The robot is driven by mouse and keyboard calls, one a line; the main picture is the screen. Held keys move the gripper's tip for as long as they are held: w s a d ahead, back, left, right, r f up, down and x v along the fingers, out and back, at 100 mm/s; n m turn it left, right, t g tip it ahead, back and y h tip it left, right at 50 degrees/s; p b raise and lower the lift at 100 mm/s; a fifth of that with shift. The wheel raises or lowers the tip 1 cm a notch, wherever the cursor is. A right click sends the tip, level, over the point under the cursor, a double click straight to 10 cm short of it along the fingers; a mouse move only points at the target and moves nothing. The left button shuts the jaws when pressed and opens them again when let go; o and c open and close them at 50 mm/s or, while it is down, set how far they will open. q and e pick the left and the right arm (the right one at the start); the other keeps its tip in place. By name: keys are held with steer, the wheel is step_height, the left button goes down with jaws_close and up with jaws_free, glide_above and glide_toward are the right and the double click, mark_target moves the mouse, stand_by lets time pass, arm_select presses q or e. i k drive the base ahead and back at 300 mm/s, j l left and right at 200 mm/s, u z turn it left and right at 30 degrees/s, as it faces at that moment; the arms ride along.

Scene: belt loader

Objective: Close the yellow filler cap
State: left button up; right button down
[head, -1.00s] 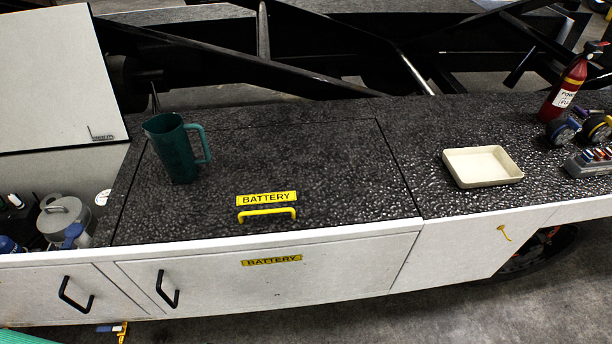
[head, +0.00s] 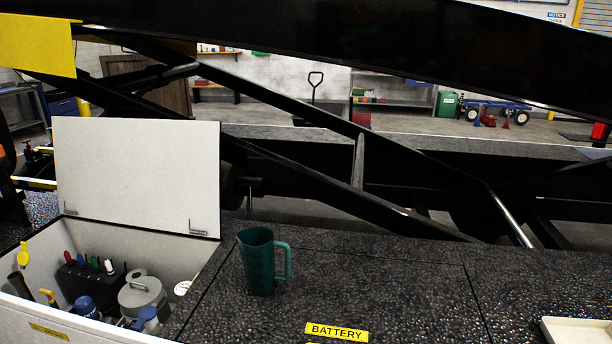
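At the far left, inside an open white compartment (head: 130,250), a yellow oval piece that looks like the yellow filler cap (head: 22,255) stands raised above a brownish neck (head: 19,284). The bottoms of both are hidden by the compartment's front wall. Neither of my grippers is in view.
The compartment's white lid (head: 138,175) stands open. Inside are a dark block with coloured levers (head: 92,280), a grey round canister (head: 143,296) and blue caps (head: 85,306). A teal jug (head: 258,265) stands on the black deck. A cream tray (head: 580,331) is at lower right.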

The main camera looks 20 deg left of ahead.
mark_target(23, 258)
steer(key=u, duration=2.45)
steer(key=i+j, duration=0.1)
steer(key=i+u, duration=0.05)
steer(key=i, duration=0.05)
